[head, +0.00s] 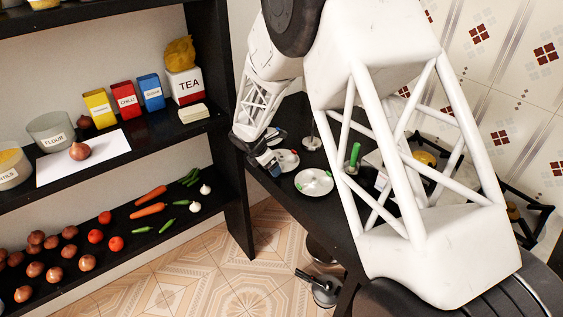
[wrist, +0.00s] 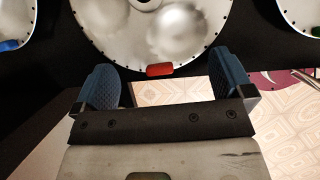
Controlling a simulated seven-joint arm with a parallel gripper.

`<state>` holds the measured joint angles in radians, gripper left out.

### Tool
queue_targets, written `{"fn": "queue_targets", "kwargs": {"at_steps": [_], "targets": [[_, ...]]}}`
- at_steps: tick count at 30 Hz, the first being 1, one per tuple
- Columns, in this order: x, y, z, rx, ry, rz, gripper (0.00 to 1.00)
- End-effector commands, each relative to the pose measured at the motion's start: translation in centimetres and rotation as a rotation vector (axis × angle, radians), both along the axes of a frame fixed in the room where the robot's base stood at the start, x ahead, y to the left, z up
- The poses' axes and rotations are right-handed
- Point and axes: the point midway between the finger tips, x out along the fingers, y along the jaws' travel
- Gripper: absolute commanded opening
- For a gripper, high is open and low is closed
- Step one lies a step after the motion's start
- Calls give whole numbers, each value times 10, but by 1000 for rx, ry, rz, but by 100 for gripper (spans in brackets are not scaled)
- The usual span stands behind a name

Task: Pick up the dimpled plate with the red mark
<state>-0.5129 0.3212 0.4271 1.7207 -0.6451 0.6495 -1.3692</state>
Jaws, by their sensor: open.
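In the wrist view, the dimpled metal plate (wrist: 112,32) lies flat on the black surface, with its red mark (wrist: 159,70) on the rim nearest my gripper. My gripper (wrist: 163,66) is open, with one blue finger on each side of the red mark. Nothing is held between the fingers. I cannot tell whether the fingertips touch the rim. In the head view, my gripper (head: 268,160) is low at the black counter, beside a small silver plate (head: 288,162) that it partly covers. The red mark is not clear there.
A plate with a blue mark (wrist: 12,22) lies to the left in the wrist view, and one with a green mark (wrist: 302,14) to the right. The counter edge is close below the plate, with tiled floor (wrist: 170,92) beyond. A black shelf (head: 232,190) stands left of my arm.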

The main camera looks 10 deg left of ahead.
Motion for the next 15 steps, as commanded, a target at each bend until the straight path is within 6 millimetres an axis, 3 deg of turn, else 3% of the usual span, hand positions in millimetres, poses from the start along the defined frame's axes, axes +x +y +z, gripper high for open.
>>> {"fn": "queue_targets", "kwargs": {"at_steps": [14,15], "targets": [[0,0,0,0,0,0,99],[0,0,0,0,0,0,94]]}}
